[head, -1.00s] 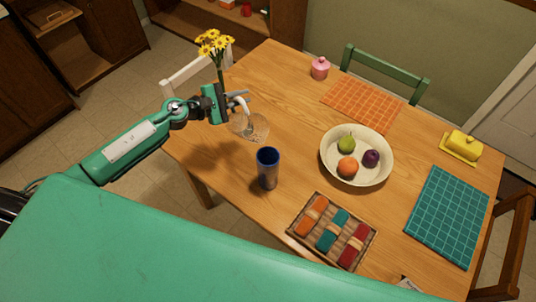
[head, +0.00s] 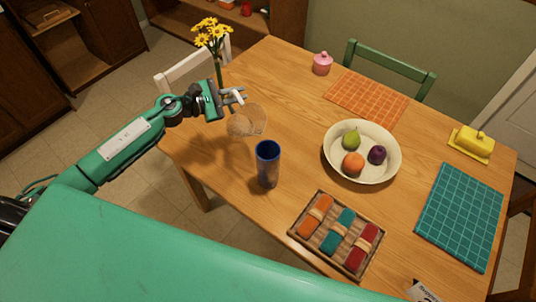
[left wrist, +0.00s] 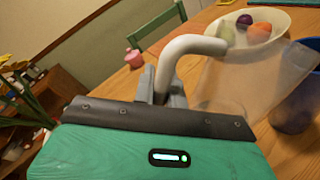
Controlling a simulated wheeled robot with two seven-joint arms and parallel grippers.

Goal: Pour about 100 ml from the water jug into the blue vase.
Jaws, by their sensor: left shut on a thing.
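The water jug (head: 247,121) is clear and see-through, with a pale handle that shows in the left wrist view (left wrist: 190,48). My left gripper (head: 232,97) is shut on the jug's handle and holds it up, over the table's left part. The jug looks tilted; its water level cannot be made out. The blue vase (head: 267,166) stands upright on the table, just below and right of the jug in the head view. It shows at the right edge of the left wrist view (left wrist: 297,108), partly behind the jug. No stream is visible. My right gripper is out of view.
Yellow flowers (head: 211,35) stand behind my left gripper. A cream bowl of fruit (head: 389,171) is right of the vase, and a tray of rolled napkins (head: 298,231) is in front. An orange placemat (head: 366,99) and pink pot (head: 322,65) lie farther back.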

